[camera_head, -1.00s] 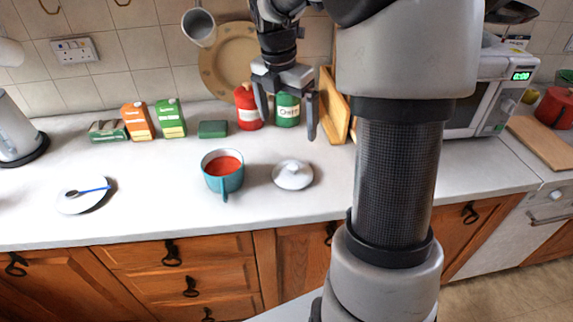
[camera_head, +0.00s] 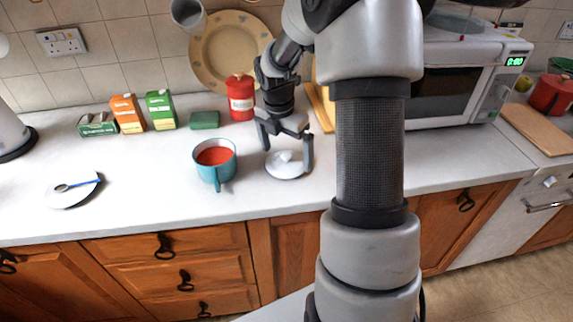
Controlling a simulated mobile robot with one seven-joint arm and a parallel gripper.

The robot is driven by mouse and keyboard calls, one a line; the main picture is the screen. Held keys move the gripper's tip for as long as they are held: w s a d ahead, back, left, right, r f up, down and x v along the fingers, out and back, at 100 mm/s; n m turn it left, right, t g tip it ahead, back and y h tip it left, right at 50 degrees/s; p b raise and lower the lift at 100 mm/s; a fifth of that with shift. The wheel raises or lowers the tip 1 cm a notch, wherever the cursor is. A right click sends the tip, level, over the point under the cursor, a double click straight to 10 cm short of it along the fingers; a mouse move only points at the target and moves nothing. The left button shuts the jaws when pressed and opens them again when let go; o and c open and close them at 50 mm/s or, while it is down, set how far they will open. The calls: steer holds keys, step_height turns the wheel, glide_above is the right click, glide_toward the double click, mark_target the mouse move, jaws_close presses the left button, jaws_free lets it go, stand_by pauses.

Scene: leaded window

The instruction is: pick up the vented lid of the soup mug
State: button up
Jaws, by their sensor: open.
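The white vented lid (camera_head: 284,170) lies on the white counter, to the right of the teal soup mug (camera_head: 215,165). The mug stands uncovered, with red soup inside and its handle toward the front. My gripper (camera_head: 287,162) points down over the lid with its fingers open. One finger is at the left of the lid and the other at its right, around the knob. Whether the fingers touch the lid, I cannot tell. The vents are too small to make out.
A red canister (camera_head: 241,98) stands behind my gripper, and a green box (camera_head: 205,120) lies behind the mug. Cartons (camera_head: 128,113) stand further left. A saucer with a spoon (camera_head: 73,189) sits at the left. The counter in front of the lid is clear.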

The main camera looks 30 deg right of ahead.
steer(key=shift+w+d+f, duration=0.1)
steer(key=shift+f, duration=0.75)
steer(key=c, duration=0.8)
